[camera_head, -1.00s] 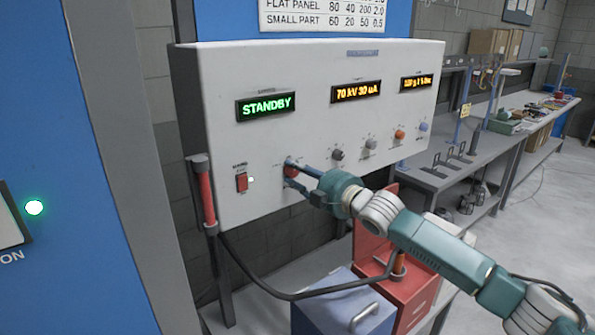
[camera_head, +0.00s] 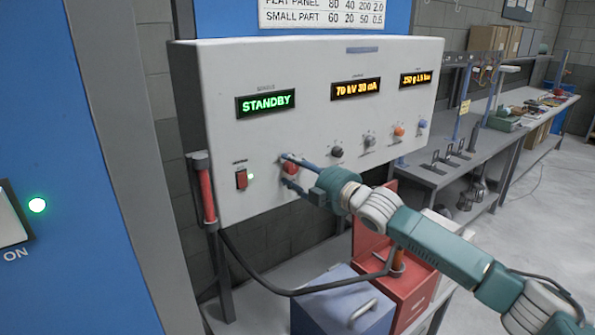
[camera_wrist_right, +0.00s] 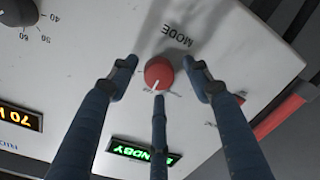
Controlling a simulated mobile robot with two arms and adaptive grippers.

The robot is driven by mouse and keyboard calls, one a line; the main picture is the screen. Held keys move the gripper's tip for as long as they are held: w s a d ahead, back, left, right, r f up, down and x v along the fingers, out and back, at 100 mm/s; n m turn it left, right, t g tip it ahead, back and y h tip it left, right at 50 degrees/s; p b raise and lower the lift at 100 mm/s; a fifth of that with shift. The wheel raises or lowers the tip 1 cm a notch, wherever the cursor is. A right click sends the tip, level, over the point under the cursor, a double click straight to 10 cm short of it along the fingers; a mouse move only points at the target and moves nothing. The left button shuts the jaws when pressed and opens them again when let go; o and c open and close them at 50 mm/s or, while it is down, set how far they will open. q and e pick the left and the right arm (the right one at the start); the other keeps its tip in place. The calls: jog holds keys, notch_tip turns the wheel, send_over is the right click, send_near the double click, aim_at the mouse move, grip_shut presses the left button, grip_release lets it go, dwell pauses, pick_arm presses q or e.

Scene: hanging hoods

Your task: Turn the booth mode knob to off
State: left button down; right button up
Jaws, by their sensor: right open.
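The red mode knob (camera_head: 290,168) is on the lower left part of the white control panel (camera_head: 225,80). In the right wrist view the red knob (camera_wrist_right: 159,73) sits by the upside-down word MODE, with a pale pointer line toward the lower edge of the picture. My right gripper (camera_head: 287,170) is open at the panel, its fingers around the knob. In the right wrist view the fingers (camera_wrist_right: 160,72) stand on both sides of the knob and below it, with gaps visible at the sides. The green display reads STANDBY (camera_head: 265,104). My left gripper is not in view.
A red rocker switch (camera_head: 241,180) with a small lit lamp is left of the knob. Several other knobs, such as a black one (camera_head: 337,152), run to the right. A blue box (camera_head: 345,305) and red box (camera_head: 408,298) stand below the panel.

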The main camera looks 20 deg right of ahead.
jog(key=v, duration=1.2)
jog(key=shift+a, duration=0.1)
